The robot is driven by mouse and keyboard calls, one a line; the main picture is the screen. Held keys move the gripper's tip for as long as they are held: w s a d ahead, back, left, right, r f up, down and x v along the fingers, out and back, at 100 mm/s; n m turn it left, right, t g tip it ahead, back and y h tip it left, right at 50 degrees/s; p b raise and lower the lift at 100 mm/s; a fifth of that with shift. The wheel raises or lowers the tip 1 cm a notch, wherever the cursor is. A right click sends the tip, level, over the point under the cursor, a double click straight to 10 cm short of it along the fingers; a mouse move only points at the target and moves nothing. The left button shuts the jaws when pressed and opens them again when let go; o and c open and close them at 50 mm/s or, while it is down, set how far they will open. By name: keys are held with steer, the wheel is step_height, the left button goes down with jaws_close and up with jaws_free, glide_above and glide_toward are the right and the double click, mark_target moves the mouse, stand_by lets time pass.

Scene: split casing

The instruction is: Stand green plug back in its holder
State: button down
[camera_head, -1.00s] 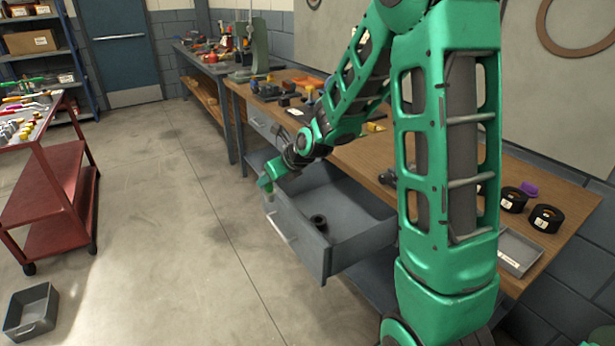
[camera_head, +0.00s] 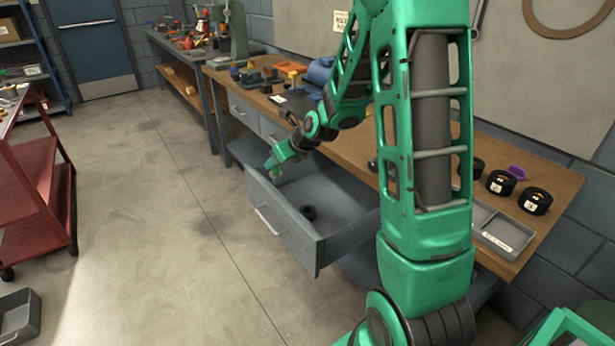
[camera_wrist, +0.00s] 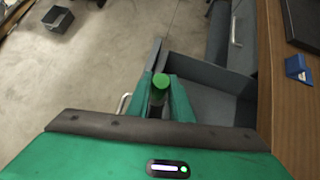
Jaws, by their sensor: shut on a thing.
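The green plug (camera_wrist: 160,81) is between the green fingers of my gripper (camera_wrist: 160,96) in the wrist view, with its round green top facing the camera. In the head view my gripper (camera_head: 276,169) is shut on it over the left part of the open grey drawer (camera_head: 337,240), near the drawer's side wall. A small dark round piece with a hollow middle (camera_head: 308,212) lies on the drawer floor, apart from my gripper. I cannot tell for sure whether it is the holder.
A red cart (camera_head: 38,185) and a grey bin (camera_head: 18,315) stand left. The floor between is clear.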

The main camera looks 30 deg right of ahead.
steer(key=s+d+f+n+y, duration=0.1)
steer(key=s+d+f, duration=0.4)
steer(key=d+f, duration=0.3)
steer(key=shift+d+f, duration=0.2)
steer(key=shift+f, duration=1.5)
steer(key=shift+s, duration=0.1)
steer(key=shift+s, duration=0.2)
steer(key=shift+f, duration=1.75)
stand_by(1.0)
steer(key=c, duration=1.5)
jaws_free()
steer(key=shift+r, duration=4.05)
